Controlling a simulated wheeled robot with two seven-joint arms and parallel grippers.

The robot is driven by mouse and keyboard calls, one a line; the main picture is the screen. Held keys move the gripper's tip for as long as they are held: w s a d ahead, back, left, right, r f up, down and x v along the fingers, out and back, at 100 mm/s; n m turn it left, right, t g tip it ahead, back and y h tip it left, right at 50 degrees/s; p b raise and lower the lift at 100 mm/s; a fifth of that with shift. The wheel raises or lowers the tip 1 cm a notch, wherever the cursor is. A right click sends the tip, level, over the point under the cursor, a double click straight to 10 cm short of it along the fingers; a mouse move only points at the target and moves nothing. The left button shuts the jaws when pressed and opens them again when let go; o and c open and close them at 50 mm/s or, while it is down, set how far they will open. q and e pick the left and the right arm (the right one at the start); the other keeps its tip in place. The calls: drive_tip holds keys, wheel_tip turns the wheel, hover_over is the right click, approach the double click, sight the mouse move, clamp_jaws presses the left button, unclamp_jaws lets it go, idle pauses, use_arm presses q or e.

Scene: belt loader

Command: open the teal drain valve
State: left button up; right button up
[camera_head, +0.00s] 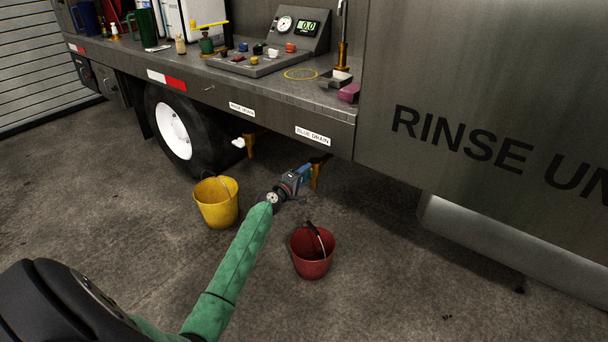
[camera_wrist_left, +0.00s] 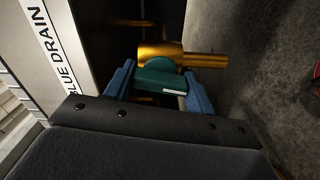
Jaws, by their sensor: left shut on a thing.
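The teal drain valve handle (camera_wrist_left: 160,82) sits against a brass valve body (camera_wrist_left: 182,58) in the left wrist view. My left gripper (camera_wrist_left: 158,88) has its two blue fingers on either side of the handle and is shut on it. In the head view the left gripper (camera_head: 306,173) reaches under the truck bed's edge, beside the brass spout (camera_head: 317,179) below the "BLUE DRAIN" label (camera_head: 313,135). The teal handle is hidden by the gripper there. My right gripper is not in view.
A red bucket (camera_head: 312,262) stands on the floor below the spout, and a yellow bucket (camera_head: 216,206) stands to its left. A second brass drain (camera_head: 250,146) with a white handle (camera_head: 239,142) is further left, near the tyre (camera_head: 185,122). Open floor lies in front.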

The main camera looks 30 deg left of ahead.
use_arm(q)
drive_tip(key=shift+a+n+p, duration=0.1)
drive_tip(key=shift+n+p, duration=0.2)
drive_tip(key=shift+n, duration=0.7)
drive_tip(key=o, duration=1)
drive_tip(key=shift+s, duration=0.15)
